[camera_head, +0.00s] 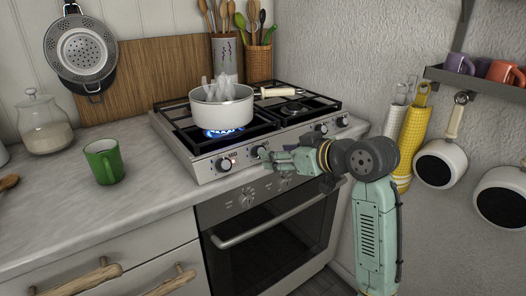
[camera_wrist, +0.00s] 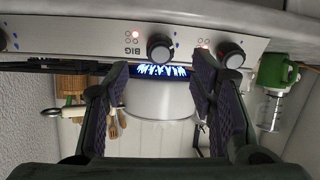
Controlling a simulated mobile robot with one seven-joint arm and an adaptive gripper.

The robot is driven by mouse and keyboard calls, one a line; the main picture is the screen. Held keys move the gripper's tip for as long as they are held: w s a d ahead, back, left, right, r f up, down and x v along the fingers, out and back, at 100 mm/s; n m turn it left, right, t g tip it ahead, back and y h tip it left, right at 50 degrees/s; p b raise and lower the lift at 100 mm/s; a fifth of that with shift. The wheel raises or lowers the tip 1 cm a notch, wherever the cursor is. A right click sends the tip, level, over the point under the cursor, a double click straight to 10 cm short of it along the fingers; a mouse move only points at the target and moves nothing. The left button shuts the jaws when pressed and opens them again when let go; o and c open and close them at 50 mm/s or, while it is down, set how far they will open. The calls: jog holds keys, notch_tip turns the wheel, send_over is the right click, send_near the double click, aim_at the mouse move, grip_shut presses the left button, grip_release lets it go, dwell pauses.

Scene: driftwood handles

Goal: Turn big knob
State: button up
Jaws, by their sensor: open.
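The big knob (camera_wrist: 160,48) is a round dark knob with a light rim on the stove's front panel. The word BIG is printed beside it in the wrist view. In the head view it is the second knob from the left (camera_head: 258,152), at my fingertips. My gripper (camera_head: 272,157) is open in front of the panel. In the wrist view the two fingers (camera_wrist: 163,72) are spread, with the knob showing between and just beyond their tips. I see no contact with it. Part of the panel behind my gripper is hidden in the head view.
Another knob (camera_wrist: 230,55) is close beside one fingertip. A white pot (camera_head: 222,108) stands over a lit blue flame (camera_head: 222,132). The oven handle (camera_head: 270,224) juts out below. A green mug (camera_head: 103,160) stands on the left counter. Hanging pans (camera_head: 440,163) are on the right wall.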

jog(key=p+x, duration=0.1)
jog(key=x, duration=0.6)
jog(key=shift+w+a, duration=0.1)
jog(key=shift+w, duration=0.05)
jog(key=shift+c, duration=0.3)
jog(key=c, duration=1.1)
